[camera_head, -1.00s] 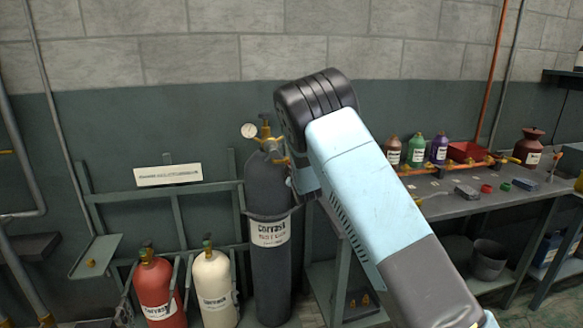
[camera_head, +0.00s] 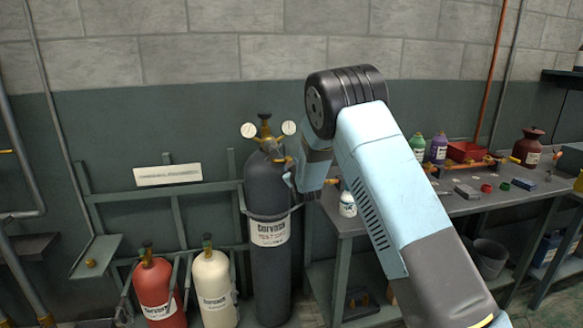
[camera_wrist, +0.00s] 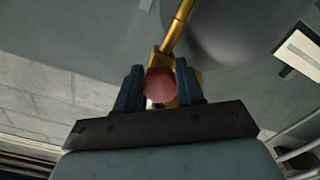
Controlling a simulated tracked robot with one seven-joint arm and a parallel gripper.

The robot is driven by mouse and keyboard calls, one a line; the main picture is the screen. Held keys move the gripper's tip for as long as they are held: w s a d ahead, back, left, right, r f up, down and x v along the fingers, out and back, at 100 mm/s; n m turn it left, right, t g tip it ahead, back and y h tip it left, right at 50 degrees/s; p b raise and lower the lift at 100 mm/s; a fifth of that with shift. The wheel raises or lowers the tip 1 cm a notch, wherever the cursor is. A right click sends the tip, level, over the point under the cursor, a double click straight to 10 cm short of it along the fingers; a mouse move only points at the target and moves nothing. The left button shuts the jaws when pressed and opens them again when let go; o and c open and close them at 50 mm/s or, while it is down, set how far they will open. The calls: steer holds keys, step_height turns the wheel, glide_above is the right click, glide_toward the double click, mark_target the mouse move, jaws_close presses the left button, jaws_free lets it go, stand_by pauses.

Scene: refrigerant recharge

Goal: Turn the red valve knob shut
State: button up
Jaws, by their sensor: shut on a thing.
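The red valve knob (camera_wrist: 160,85) shows in the wrist view between the two blue fingers of my gripper (camera_wrist: 160,92), which is shut on it. A brass pipe (camera_wrist: 178,28) runs up from behind the knob. In the head view the tall dark grey cylinder (camera_head: 268,188) stands upright with brass fittings and two gauges (camera_head: 248,130) at its top. My arm reaches to the right side of its upper part. The knob and my fingertips are mostly hidden behind my arm there.
A red cylinder (camera_head: 158,290) and a white cylinder (camera_head: 212,285) stand left of the dark one in a rack.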

steer(key=shift+d+f, duration=0.2)
steer(key=shift+f, duration=0.25)
steer(key=o, duration=1)
steer(key=shift+a+r, duration=0.15)
steer(key=shift+r, duration=0.05)
steer(key=shift+o, duration=0.2)
steer(key=v, duration=1.3)
steer(key=shift+s, duration=0.3)
